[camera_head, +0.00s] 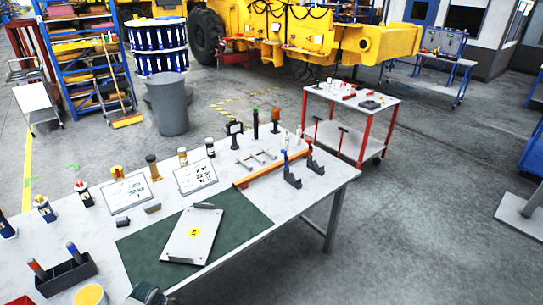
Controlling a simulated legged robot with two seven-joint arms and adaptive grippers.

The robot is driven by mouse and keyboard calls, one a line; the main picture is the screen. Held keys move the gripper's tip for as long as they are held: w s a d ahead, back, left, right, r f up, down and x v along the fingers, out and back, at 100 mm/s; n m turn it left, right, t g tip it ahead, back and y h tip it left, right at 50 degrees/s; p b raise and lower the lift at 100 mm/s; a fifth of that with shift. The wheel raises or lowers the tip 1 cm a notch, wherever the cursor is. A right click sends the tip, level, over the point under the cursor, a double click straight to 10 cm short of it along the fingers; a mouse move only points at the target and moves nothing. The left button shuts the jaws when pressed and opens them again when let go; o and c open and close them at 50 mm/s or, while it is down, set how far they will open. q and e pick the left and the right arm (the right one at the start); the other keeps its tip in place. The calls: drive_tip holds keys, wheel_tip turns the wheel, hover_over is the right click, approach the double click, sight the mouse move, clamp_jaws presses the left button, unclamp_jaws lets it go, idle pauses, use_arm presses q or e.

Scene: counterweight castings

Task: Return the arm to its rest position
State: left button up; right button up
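On the bench, a light grey plate-like casting (193,236) with a yellow label lies on a dark green mat (140,245).
Bottles, two white cards and a dark tray (66,274) stand along the bench's left and back. An orange bar (272,167) with dark brackets lies at its right. A red-framed cart (352,110) and a grey bin (167,103) stand behind. The floor at right is largely clear.

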use_arm(q)
drive_tip(key=s+d+f+n, duration=0.1)
drive_tip(key=s+f+n, duration=0.25)
drive_tip(key=f, duration=0.45)
drive_tip(key=s+d+f+n, duration=0.15)
drive_tip(key=f+n, duration=0.25)
drive_tip(key=f, duration=0.4)
drive_tip(key=s+d+f+n+y+b, duration=0.1)
drive_tip(key=s+d+f+n, duration=0.2)
drive_tip(key=s+f+n, duration=0.75)
drive_tip(key=s+d+f+n, duration=0.1)
drive_tip(key=s+d+f, duration=0.2)
drive_tip(key=s, duration=0.7)
drive_tip(key=s+d+f+n, duration=0.1)
drive_tip(key=s+d+f, duration=0.1)
drive_tip(key=s+f, duration=0.4)
drive_tip(key=s+d+f+n, duration=0.1)
drive_tip(key=s+d+f, duration=0.2)
drive_tip(key=s, duration=1.1)
drive_tip(key=shift+d+f+g+b, duration=0.3)
drive_tip(key=shift+f+g, duration=0.1)
drive_tip(key=shift+f, duration=0.45)
use_arm(e)
drive_tip(key=shift+s+d+f, duration=0.2)
drive_tip(key=shift+f, duration=0.3)
drive_tip(key=shift+s+d+f, duration=0.15)
drive_tip(key=shift+s+f, duration=0.05)
drive_tip(key=shift+f, duration=0.25)
